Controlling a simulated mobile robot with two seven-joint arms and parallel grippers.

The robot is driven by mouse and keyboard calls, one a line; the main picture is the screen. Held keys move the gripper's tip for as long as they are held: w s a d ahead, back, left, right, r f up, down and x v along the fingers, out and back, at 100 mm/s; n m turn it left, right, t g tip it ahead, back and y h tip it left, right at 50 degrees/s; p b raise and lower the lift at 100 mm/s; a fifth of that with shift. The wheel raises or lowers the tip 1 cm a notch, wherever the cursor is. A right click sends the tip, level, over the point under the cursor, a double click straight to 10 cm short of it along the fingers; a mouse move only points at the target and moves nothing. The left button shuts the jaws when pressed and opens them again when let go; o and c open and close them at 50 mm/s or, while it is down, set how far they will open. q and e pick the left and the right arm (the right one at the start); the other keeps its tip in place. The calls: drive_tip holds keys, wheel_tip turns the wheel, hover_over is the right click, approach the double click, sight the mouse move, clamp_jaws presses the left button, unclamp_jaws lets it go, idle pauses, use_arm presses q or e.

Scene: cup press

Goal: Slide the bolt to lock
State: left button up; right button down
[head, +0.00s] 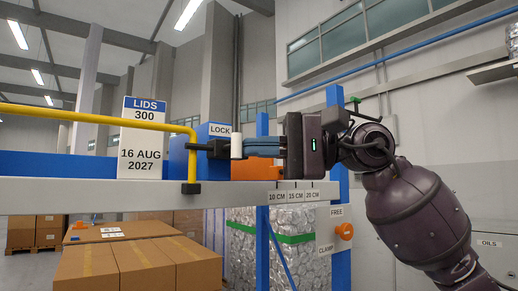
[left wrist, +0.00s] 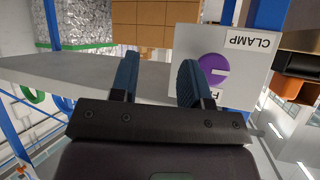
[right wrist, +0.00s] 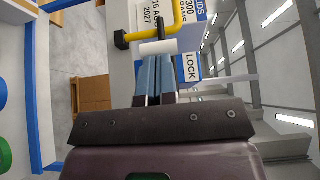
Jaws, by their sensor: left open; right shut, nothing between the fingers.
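A black rod (head: 207,147), apparently the bolt, runs sideways beside the blue box marked LOCK (head: 219,132). A white cylinder (head: 237,146) stands at the rod's right end. My right gripper (head: 248,146) is shut and empty, its blue fingertips at the cylinder's right side; I cannot tell whether they touch. The right wrist view shows the white cylinder (right wrist: 158,47) just beyond the shut fingertips, with the black rod (right wrist: 158,27) behind it. My left gripper (left wrist: 160,75) shows only in its wrist view, open and empty, beside a CLAMP plate (left wrist: 245,60) with a purple knob (left wrist: 213,70).
A grey shelf (head: 90,196) runs under the rod, with a yellow rail (head: 95,113) and a LIDS sign (head: 142,140). A FREE/CLAMP plate with an orange knob (head: 344,231) hangs below right. Cardboard boxes (head: 140,265) stand lower left.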

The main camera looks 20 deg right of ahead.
use_arm(q)
drive_tip(key=f+b, duration=0.1)
drive_tip(key=s+f+b, duration=0.1)
drive_tip(key=f, duration=0.1)
drive_tip(key=shift+f, duration=0.2)
use_arm(e)
drive_tip(key=v, duration=1)
drive_tip(key=shift+d, duration=0.35)
use_arm(q)
drive_tip(key=shift+w+r, duration=0.2)
drive_tip(key=shift+w, duration=0.05)
